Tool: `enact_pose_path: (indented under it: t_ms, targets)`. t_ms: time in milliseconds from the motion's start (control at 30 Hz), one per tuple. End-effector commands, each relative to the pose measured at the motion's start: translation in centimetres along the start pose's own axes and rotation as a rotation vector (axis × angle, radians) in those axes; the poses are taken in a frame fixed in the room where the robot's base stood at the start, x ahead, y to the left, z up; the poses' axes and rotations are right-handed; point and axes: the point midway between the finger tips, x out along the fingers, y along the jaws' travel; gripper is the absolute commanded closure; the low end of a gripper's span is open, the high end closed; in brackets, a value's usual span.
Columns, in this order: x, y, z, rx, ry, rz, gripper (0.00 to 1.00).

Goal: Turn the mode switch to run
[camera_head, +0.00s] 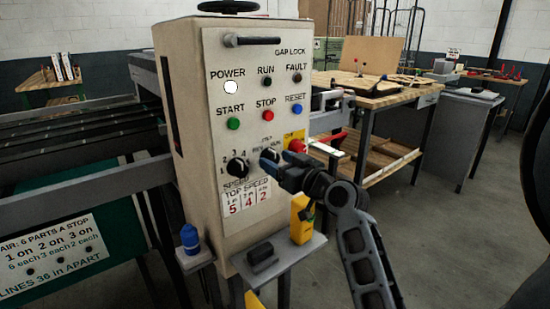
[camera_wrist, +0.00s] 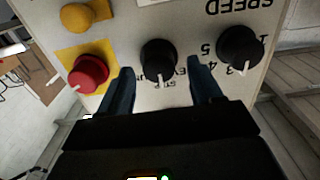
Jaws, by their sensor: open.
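The mode switch is a black round knob (camera_head: 270,154) low on the beige control box, with small labels above it, partly covered in the head view. In the wrist view, which sees the panel upside down, the mode switch (camera_wrist: 157,56) has a white pointer line aimed at the middle label, roughly up on the panel. The label words are only partly legible. My gripper (camera_head: 278,162) is open, its blue-grey fingers facing the panel. In the wrist view the gripper (camera_wrist: 160,70) has one fingertip on each side of the knob; I cannot tell whether they touch it.
The black speed knob (camera_head: 237,168) sits left of the mode switch. A red stop button (camera_head: 297,145) on a yellow plate is close on its right. A shelf below holds a yellow object (camera_head: 302,219) and a black block (camera_head: 261,254). Open floor lies to the right.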

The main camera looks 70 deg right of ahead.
Motion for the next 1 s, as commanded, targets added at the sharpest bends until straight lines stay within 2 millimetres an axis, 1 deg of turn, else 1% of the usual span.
enact_pose_path:
  t_ms: [33, 133, 433, 467, 1000]
  targets:
    - [0.55, -0.02, -0.14, 0.001, 0.001, -0.001, 0.35]
    - [1.16, -0.07, -0.06, 0.001, 0.0, -0.002, 0.35]
    - [1.41, -0.07, 0.03, 0.0, 0.0, -0.001, 0.35]
    - [1.4, -0.07, 0.02, 0.0, 0.0, -0.001, 0.37]
    - [1.39, -0.07, 0.01, 0.0, 0.0, -0.001, 0.89]
